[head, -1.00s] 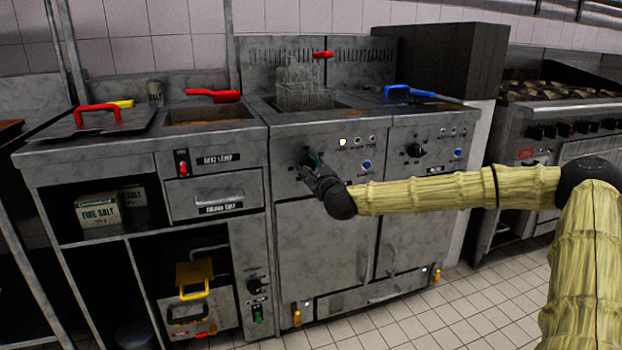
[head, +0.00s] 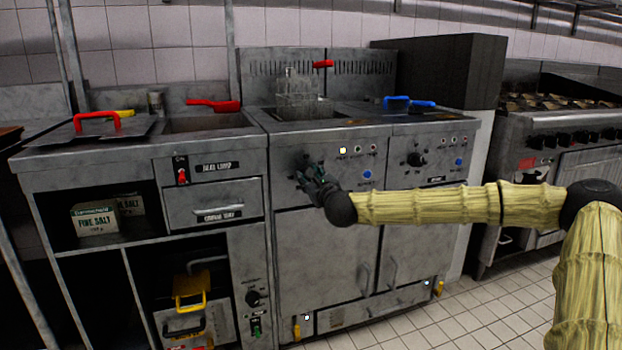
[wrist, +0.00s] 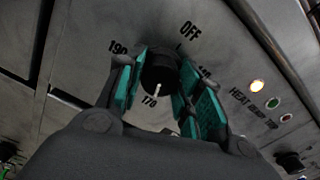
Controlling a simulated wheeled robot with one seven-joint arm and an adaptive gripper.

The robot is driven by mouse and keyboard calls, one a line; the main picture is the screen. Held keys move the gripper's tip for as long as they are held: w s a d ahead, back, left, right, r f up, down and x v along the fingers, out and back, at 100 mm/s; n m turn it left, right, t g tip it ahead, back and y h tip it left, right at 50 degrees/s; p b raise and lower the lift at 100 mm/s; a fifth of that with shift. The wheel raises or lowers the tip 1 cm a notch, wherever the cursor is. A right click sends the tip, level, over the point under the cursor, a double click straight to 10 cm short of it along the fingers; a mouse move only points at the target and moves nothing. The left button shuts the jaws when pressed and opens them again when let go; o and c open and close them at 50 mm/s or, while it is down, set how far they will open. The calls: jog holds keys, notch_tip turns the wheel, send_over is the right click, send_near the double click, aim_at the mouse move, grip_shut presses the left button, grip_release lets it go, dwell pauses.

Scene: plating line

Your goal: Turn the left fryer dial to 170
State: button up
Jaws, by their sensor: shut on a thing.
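The left fryer dial (wrist: 158,75) is a round black knob with a white pointer line on the steel panel. In the wrist view the pointer lines up with the 170 mark (wrist: 149,100); the OFF mark is at the top and 190 at the left. My gripper (wrist: 160,85) has its teal-padded fingers on both sides of the dial and is shut on it. In the head view my gripper (head: 306,174) is at the left fryer's panel and mostly hides the dial.
A lit indicator (wrist: 257,86) sits beside two unlit ones, right of the dial. The right fryer dial (head: 415,160) is on the adjoining panel. A fryer basket with a red handle (head: 322,64) stands above. A drawer (head: 212,203) is to the left.

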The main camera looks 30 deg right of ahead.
jog(key=o, duration=1.1)
jog(key=shift+d+f, duration=0.1)
jog(key=shift+d, duration=0.05)
jog(key=shift+c, duration=0.2)
jog(key=v, duration=1.2)
